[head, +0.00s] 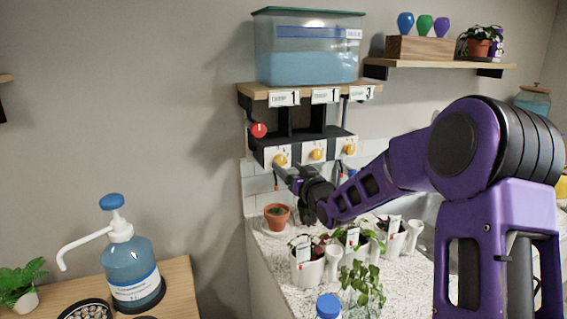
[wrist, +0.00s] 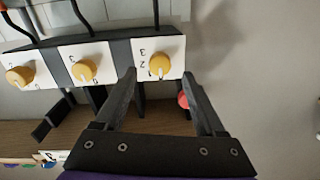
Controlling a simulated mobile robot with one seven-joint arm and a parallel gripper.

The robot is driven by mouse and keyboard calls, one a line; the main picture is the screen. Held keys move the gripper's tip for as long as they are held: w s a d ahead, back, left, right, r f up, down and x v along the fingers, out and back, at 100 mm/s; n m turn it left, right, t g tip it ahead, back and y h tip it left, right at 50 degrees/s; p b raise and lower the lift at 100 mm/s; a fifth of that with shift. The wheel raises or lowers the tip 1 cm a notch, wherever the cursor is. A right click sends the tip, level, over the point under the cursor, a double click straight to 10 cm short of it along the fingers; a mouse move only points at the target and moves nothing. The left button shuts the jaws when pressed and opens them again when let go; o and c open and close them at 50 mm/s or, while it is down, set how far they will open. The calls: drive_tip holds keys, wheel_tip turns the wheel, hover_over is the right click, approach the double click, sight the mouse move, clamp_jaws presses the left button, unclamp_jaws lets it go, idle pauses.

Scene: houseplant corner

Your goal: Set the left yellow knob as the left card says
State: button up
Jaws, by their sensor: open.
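The left yellow knob (head: 280,160) sits on a white dial plate at the left end of the dark valve panel. The wrist view is turned over, so this knob (wrist: 160,64) is the rightmost one there. A pale pointer mark shows at its lower edge in that view, with digits 3 and 2 to its left. The left card (head: 284,98) above it reads DRIP 1. My gripper (wrist: 160,76) is open, its two fingertips to either side of the knob, with nothing between them. In the head view my gripper (head: 285,175) is just below the knob.
A middle knob (head: 316,154) and right knob (head: 349,149) stand alongside. A red round handle (head: 258,130) is at the panel's left. A water tank (head: 307,52) stands on the shelf above. Potted plants (head: 312,260) crowd the counter below.

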sight(282, 161)
drive_tip(key=shift+x, duration=2.1)
drive_tip(key=shift+c, duration=0.2)
clamp_jaws()
